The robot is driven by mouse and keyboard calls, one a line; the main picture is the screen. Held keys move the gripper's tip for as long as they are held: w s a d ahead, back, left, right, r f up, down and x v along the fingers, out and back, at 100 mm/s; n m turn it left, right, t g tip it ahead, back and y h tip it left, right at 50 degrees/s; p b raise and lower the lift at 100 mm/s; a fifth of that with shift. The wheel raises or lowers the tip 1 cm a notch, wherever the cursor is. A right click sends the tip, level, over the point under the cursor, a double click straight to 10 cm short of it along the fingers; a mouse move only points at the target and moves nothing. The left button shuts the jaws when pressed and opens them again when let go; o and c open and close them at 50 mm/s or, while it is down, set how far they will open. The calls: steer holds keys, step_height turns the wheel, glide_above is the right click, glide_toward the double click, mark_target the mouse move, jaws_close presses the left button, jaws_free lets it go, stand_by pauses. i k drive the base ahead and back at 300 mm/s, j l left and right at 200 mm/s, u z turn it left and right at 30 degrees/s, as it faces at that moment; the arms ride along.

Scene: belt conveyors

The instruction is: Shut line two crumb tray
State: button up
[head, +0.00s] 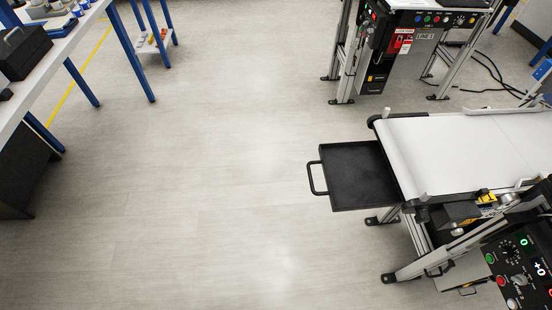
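A black crumb tray (358,180) sticks out to the left from under the end of a white-belted conveyor (455,150) at the right. The tray is pulled out and looks empty. Its looped black handle (313,178) is at its left end, facing open floor. The tray's right end is hidden under the belt. A control panel (515,270) with lit displays and coloured buttons is at the lower right. Its line label is too small to read surely. My gripper is not in view.
A second machine frame (400,50) with a control box, red tag and cables stands at the top right. A blue-legged workbench (60,45) runs along the left. A conveyor leg foot (390,278) stands below the tray. The middle floor is clear.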

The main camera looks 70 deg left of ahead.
mark_target(358, 176)
steer(key=u, duration=1.3)
